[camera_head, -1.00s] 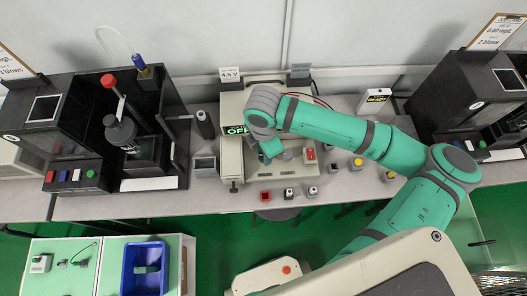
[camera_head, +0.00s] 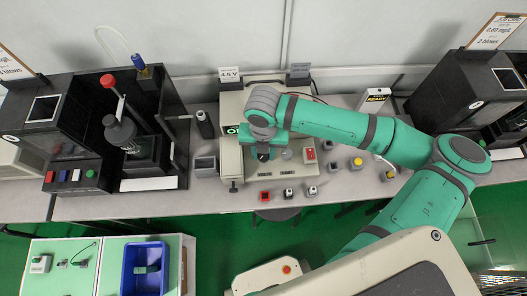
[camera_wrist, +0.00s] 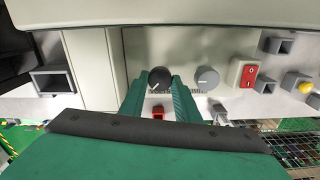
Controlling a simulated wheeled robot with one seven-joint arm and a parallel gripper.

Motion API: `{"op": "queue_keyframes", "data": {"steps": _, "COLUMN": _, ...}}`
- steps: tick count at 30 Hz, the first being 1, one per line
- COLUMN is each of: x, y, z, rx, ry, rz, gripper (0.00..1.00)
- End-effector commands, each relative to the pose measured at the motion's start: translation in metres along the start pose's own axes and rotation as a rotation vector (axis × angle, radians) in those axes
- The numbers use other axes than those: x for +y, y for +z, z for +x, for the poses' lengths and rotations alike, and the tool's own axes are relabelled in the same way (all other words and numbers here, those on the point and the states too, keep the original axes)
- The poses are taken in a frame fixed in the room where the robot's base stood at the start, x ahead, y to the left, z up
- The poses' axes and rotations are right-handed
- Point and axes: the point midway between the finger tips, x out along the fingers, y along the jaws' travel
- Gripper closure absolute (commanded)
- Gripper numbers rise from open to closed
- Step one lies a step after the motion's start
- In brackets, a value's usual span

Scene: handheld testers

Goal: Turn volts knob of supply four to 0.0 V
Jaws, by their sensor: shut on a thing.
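The beige power supply (camera_head: 236,103) stands on the bench under a small sign reading 4.5 V (camera_head: 229,75). In the wrist view its front panel carries a black knob (camera_wrist: 159,77) with a pale pointer mark, and a grey knob (camera_wrist: 207,78) to its right. My gripper (camera_wrist: 162,83) has its two green fingers on either side of the black knob and is shut on it. In the head view my gripper (camera_head: 263,153) is at the panel's front and hides this knob. The green display (camera_head: 232,130) is mostly covered by my wrist, so its reading is hidden.
A red rocker switch (camera_wrist: 247,75) is right of the grey knob. Small red (camera_head: 265,196) and black-and-white button blocks line the bench's front edge. A grey open box (camera_head: 204,163) stands left of the supply. Black test rigs stand at both sides.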

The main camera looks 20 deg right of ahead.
Motion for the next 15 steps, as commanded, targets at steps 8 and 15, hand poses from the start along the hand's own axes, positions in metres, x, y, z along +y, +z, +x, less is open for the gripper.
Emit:
{"op": "queue_keyframes", "data": {"steps": 8, "x": -0.0022, "y": 0.0004, "z": 0.0003, "rx": 0.001, "ry": -0.005, "rz": -0.258, "gripper": 0.93}}
{"op": "queue_keyframes", "data": {"steps": 15, "x": -0.0022, "y": 0.0004, "z": 0.0003, "rx": 0.002, "ry": -0.004, "rz": -0.471, "gripper": 0.93}}
